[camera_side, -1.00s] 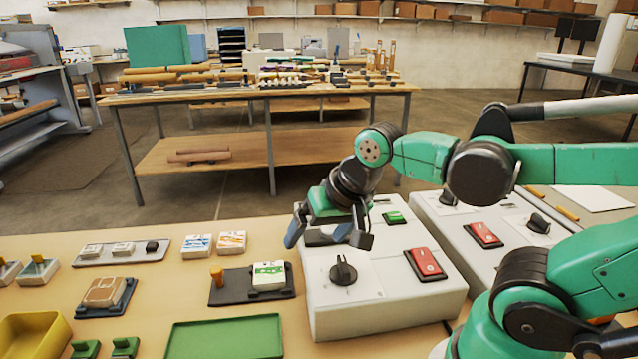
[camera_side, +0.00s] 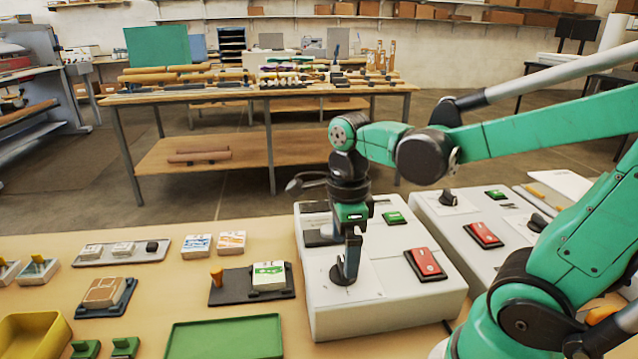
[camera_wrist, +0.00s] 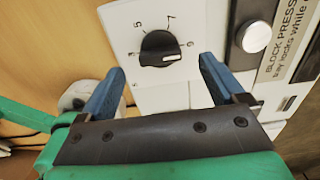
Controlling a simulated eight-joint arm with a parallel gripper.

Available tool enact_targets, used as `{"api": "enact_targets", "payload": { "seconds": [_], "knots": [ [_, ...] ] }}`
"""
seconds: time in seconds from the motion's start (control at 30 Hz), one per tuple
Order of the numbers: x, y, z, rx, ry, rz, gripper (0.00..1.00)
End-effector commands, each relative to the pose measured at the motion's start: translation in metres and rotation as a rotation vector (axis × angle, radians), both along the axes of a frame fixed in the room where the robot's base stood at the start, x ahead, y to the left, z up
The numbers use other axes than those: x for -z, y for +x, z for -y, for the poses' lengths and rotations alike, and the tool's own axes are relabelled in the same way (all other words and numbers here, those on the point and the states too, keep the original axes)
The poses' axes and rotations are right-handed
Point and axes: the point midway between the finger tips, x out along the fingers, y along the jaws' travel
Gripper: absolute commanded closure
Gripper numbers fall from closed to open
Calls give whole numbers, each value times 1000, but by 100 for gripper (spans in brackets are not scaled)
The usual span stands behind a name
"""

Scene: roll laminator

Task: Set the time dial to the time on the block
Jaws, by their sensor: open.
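The time dial, a black round knob with a white pointer line (camera_wrist: 160,48), sits on a white plate with printed numbers around it. Its pointer is toward the right, near what looks like a 9. In the side view the dial (camera_side: 341,279) is partly hidden by my gripper. My gripper (camera_side: 350,262) points down over it, with blue fingers apart. In the wrist view the open fingers (camera_wrist: 162,65) stand to either side of the dial's lower edge, clear of it. A white block with a green print (camera_side: 269,276) lies on a dark tray; its print is too small to read.
A red rocker switch (camera_side: 426,264) and green button (camera_side: 395,218) are on the same white machine (camera_side: 385,310). A second similar machine (camera_side: 455,232) stands to the right. Blocks, a green tray (camera_side: 225,338) and a yellow bin (camera_side: 35,335) lie to the left.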

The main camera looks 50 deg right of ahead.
Motion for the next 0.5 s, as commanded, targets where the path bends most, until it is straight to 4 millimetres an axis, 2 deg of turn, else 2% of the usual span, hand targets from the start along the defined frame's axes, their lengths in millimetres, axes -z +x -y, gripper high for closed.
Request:
{"api": "enact_targets", "payload": {
  "seconds": [0.2, 0.5],
  "knots": [
    [20, 1, 0, -2, 0, 1, 11],
    [26, 0, 0, -2, 0, 1, 11]
  ]
}}
